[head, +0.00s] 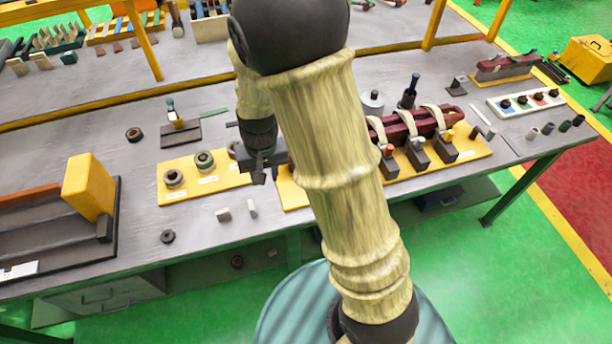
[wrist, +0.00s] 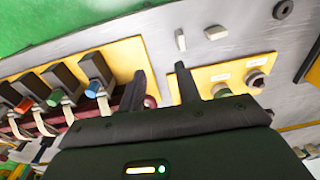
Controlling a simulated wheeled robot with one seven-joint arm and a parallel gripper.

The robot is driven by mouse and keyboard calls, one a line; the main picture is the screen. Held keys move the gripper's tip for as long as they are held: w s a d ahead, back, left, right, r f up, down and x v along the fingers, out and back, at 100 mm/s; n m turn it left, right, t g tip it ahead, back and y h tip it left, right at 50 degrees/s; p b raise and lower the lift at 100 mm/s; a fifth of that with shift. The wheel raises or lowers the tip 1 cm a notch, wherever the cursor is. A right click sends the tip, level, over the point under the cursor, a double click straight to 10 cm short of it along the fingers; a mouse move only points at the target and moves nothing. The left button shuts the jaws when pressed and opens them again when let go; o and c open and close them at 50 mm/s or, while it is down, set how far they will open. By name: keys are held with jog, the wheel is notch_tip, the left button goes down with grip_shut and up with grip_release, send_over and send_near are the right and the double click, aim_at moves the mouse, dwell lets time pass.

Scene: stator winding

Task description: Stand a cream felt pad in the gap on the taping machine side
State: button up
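Two small pale pads, a greyish one (head: 223,214) and a cream one (head: 252,208), sit on the grey bench near its front edge. In the wrist view they show as a slim pad (wrist: 181,40) and a wider pad (wrist: 215,32). My gripper (head: 266,174) is above the bench behind them, between the tape-roll board and the clamped coil. Its two fingers (wrist: 161,73) stand apart, with nothing seen between them. A maroon coil (head: 396,127) with pale bands lies in dark clamps at right; my arm hides its left end. I cannot identify the gap.
A yellow board (head: 232,181) with several tape rolls lies left of my gripper. A second yellow board (head: 478,148) carries the clamps. A dark fixture with a yellow block (head: 88,187) stands at left. A loose dark ring (head: 167,236) lies near the front edge.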

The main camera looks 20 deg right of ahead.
jog(key=s+d+r+t, duration=0.2)
jog(key=s+d+r, duration=0.5)
jog(key=s+d, duration=0.1)
jog(key=shift+s+d, duration=0.25)
jog(key=shift+s, duration=0.6)
jog(key=shift+o, duration=0.4)
